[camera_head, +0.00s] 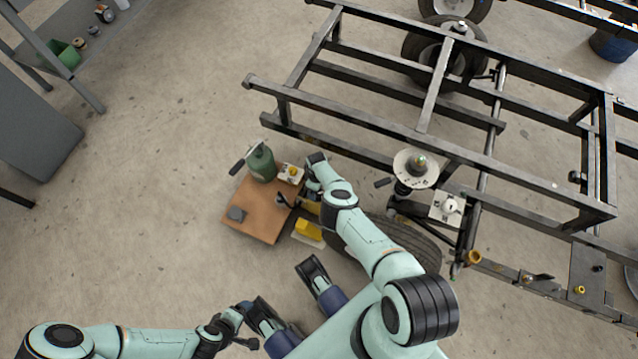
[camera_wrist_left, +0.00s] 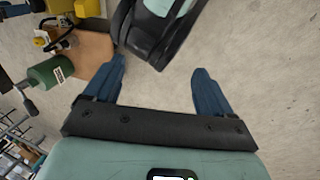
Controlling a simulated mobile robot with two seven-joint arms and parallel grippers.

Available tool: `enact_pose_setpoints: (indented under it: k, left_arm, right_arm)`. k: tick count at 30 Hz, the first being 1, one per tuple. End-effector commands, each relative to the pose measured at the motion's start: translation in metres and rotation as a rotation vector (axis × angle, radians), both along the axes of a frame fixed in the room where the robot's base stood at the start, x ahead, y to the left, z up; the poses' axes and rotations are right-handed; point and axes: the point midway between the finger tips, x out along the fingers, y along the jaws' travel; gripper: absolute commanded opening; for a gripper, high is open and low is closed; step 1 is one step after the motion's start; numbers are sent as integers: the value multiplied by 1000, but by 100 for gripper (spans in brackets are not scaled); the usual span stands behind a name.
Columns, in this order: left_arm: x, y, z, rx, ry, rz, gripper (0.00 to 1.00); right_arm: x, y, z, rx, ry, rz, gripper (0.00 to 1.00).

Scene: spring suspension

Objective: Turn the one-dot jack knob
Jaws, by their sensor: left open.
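A small yellow knob (camera_head: 291,171) sits on a white plate beside the green jack cylinder (camera_head: 262,163), on a brown board (camera_head: 262,218) on the floor. Another white plate with a pale round knob (camera_head: 450,205) is at the frame on the right. The dot marks are too small to read. The green cylinder also shows in the left wrist view (camera_wrist_left: 50,72). My left gripper is open and empty in the left wrist view (camera_wrist_left: 160,75), well away from the jack. My right arm reaches to the board's right edge; its gripper (camera_head: 290,200) is small, partly hidden and close to the yellow knob.
A dark steel frame (camera_head: 375,125) fills the upper right. A tyre (camera_head: 415,240) lies right of my right forearm. A yellow block (camera_head: 309,230) is beside the board. A shelf with a green bin (camera_head: 65,53) stands upper left. The floor left of the board is clear.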

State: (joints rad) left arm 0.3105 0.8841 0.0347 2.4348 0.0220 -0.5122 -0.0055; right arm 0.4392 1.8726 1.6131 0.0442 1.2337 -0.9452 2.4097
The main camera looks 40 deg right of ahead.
Motion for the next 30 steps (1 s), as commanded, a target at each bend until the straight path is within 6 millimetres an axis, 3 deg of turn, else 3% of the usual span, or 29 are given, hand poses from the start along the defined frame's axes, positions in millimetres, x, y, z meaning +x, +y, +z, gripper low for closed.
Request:
enact_pose_setpoints:
  k: [1, 9, 15, 27, 30]
  left_arm:
    - [-10, -5, 13, -13, 25, -11, 84]
    - [-52, -23, 50, -64, 141, -58, 84]
    - [-57, -21, 60, -65, 159, -59, 84]
    - [-58, -21, 60, -65, 164, -60, 84]
    - [-58, -21, 60, -64, 163, -59, 84]
  right_arm:
    - [0, 0, 14, 0, -1, 0, 84]
    - [0, 1, 48, 1, 0, -1, 84]
    - [0, 1, 61, 1, 0, -1, 84]
    - [0, 1, 63, 1, 0, -1, 84]
    - [7, 2, 67, -9, -13, 35, 84]
